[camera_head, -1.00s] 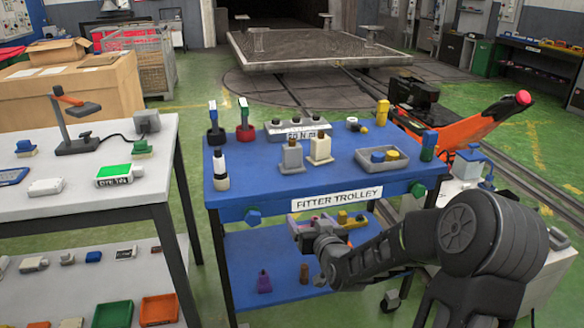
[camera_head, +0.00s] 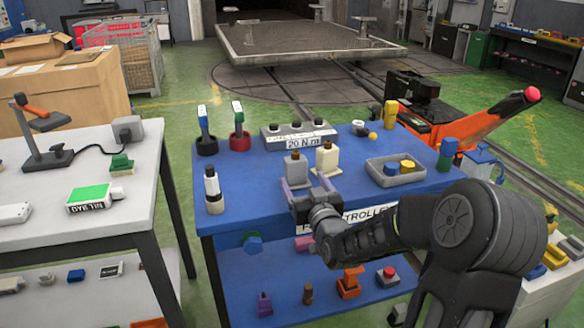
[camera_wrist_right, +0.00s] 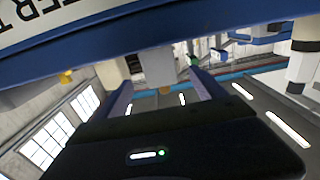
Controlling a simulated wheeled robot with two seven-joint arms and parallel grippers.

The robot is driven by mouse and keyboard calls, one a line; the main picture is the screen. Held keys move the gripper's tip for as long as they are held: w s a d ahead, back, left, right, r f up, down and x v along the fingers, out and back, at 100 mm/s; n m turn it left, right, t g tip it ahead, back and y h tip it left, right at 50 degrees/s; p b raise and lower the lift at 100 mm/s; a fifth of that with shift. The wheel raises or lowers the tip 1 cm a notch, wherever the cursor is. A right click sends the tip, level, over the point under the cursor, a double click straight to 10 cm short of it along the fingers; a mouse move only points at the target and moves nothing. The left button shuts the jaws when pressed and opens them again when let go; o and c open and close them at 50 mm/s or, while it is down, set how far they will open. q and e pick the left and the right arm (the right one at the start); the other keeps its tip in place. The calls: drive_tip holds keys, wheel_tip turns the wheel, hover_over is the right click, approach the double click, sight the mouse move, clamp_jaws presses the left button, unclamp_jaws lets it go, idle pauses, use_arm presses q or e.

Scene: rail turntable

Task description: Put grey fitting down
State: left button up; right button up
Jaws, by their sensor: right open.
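A grey fitting (camera_head: 296,168), a block with a small knob on top, stands upright on the blue top of the fitter trolley (camera_head: 240,180), near its front edge. My right gripper (camera_head: 300,191) is open at that front edge, just in front of the fitting. In the right wrist view, which is upside down, the grey fitting (camera_wrist_right: 153,68) shows between the spread fingers of the gripper (camera_wrist_right: 164,92). I cannot tell whether the fingers touch it. My left gripper is not in view.
A cream fitting (camera_head: 327,159) stands close to the right of the grey one. A white-and-black bottle (camera_head: 213,192) stands left. A grey socket block (camera_head: 300,137) lies behind.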

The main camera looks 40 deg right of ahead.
sight(298, 171)
drive_tip(key=shift+s, duration=0.2)
drive_tip(key=shift+x, duration=1.35)
drive_tip(key=x, duration=0.5)
drive_tip(key=shift+w+p, duration=0.15)
drive_tip(key=shift+p, duration=0.25)
drive_tip(key=shift+c, duration=0.2)
drive_tip(key=c, duration=1.7)
drive_tip(key=shift+r, duration=0.1)
clamp_jaws()
